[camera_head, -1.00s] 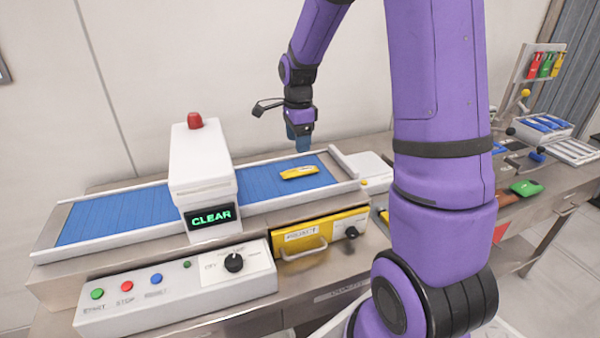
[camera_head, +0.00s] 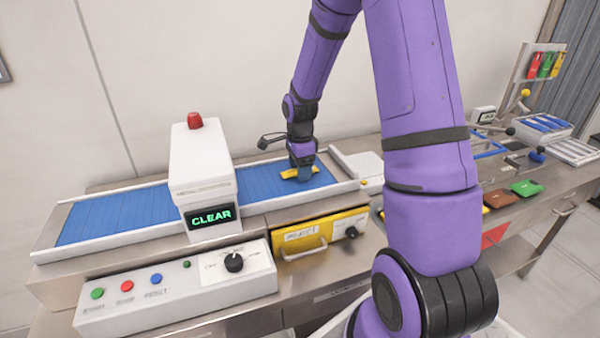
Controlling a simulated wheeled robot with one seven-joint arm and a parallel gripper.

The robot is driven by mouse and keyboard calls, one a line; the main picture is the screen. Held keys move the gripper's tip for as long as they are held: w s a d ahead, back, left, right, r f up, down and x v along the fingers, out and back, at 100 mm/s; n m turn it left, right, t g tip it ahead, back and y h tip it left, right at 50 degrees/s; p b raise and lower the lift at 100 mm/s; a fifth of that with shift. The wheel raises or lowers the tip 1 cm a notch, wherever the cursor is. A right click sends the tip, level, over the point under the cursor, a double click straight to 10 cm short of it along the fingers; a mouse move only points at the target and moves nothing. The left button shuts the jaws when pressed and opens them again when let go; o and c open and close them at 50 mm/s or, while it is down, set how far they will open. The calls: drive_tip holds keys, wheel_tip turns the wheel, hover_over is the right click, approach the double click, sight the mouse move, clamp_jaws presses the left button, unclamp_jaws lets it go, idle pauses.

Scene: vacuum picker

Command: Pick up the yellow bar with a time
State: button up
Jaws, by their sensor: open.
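The yellow bar (camera_head: 289,174) lies on the blue conveyor belt (camera_head: 262,182), to the right of the white scanner housing. The gripper is open. I cannot tell whether the fingers touch the bar.
The white scanner (camera_head: 200,165) with a red lamp and a "CLEAR" display straddles the belt. A control panel (camera_head: 175,292) and a yellow drawer (camera_head: 318,233) are in front. Green (camera_head: 526,188) and brown (camera_head: 500,198) packets lie at right.

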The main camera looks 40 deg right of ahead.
drive_tip(key=c, duration=1.1)
drive_tip(key=shift+r, duration=0.1)
